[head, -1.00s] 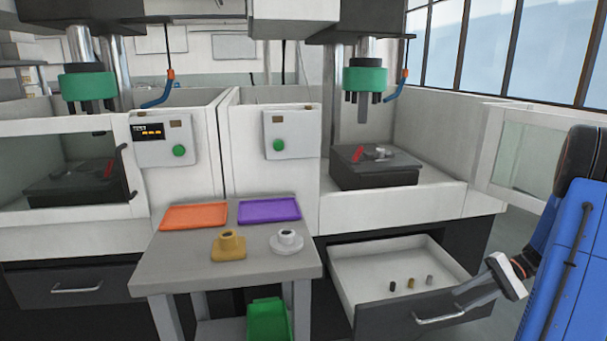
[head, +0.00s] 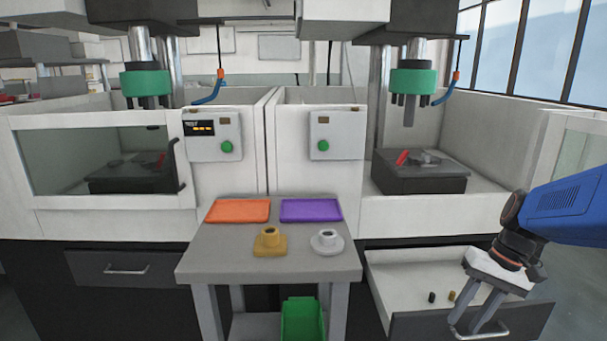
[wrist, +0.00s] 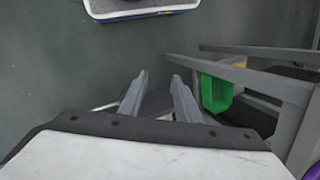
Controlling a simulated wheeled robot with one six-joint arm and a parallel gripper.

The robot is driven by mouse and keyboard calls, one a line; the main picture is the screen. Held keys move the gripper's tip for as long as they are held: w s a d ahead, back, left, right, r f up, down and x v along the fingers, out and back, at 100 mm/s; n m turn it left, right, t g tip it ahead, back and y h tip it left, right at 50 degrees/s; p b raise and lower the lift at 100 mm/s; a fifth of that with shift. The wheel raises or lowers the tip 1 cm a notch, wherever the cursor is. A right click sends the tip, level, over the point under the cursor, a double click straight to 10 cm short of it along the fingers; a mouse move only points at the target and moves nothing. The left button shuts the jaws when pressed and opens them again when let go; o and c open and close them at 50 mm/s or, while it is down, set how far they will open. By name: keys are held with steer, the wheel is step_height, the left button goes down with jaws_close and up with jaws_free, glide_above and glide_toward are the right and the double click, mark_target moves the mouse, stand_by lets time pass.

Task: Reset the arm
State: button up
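My gripper (head: 472,326) hangs from the blue arm at the lower right of the head view, its fingers pointing down in front of the open drawer (head: 400,270). The fingers are spread apart with nothing between them. In the wrist view the two fingers (wrist: 160,85) also stand apart, over dark floor. I cannot tell whether the gripper touches the drawer front; it overlaps it in the head view.
A grey table (head: 225,255) holds an orange tray (head: 238,211), a purple tray (head: 311,210), a yellow flanged part (head: 270,244) and a white one (head: 327,244). A green bin (head: 302,318) sits below. The right machine's door (head: 560,150) stands open.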

steer(key=s+a+r+n+t+h, duration=0.3)
steer(key=s+a+t, duration=0.2)
steer(key=s, duration=0.5)
steer(key=shift+s+a+t+h, duration=0.3)
steer(key=shift+a+h, duration=0.1)
steer(key=shift+a, duration=0.65)
